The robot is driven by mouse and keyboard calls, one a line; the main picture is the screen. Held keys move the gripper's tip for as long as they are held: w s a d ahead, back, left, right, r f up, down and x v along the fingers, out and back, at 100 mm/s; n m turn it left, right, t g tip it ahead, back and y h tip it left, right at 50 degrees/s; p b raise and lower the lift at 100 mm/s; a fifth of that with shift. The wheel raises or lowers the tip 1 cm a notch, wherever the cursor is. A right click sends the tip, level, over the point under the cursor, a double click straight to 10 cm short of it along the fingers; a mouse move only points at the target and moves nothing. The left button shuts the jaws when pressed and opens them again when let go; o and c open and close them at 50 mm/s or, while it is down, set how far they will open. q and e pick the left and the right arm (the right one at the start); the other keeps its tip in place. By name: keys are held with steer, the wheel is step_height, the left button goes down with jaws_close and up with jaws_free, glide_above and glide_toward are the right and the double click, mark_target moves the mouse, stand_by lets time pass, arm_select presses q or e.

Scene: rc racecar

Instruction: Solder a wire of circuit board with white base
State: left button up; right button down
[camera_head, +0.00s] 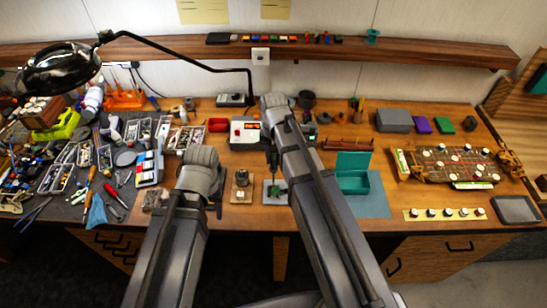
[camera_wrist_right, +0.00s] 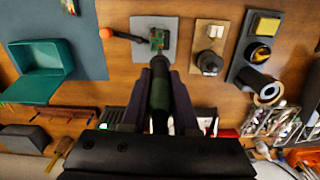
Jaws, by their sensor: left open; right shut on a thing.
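The circuit board (camera_wrist_right: 158,38) is a small green board standing on a whitish-grey square base (camera_wrist_right: 147,24). In the head view the base (camera_head: 269,198) lies near the table's front edge, partly behind my right arm. My right gripper (camera_wrist_right: 160,75) is shut on a dark green and black pen-like tool, apparently the soldering iron (camera_wrist_right: 160,97). The tool points toward the board, its tip close to it; I cannot tell whether they touch. My left gripper (camera_head: 218,209) is left of the board, mostly hidden behind its wrist, and holds nothing I can see.
A small wooden-based part (camera_head: 241,187) stands just left of the white base. A teal open box (camera_head: 353,180) on a blue mat is to the right. A black stick with an orange ball (camera_wrist_right: 106,33) lies beside the base. The left of the table is crowded with tools.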

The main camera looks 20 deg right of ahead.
steer(key=shift+f+b, duration=1.15)
stand_by(3.0)
steer(key=shift+r, duration=0.15)
stand_by(1.4)
step_height(320, 180, up, 6)
steer(key=p, duration=0.6)
stand_by(0.3)
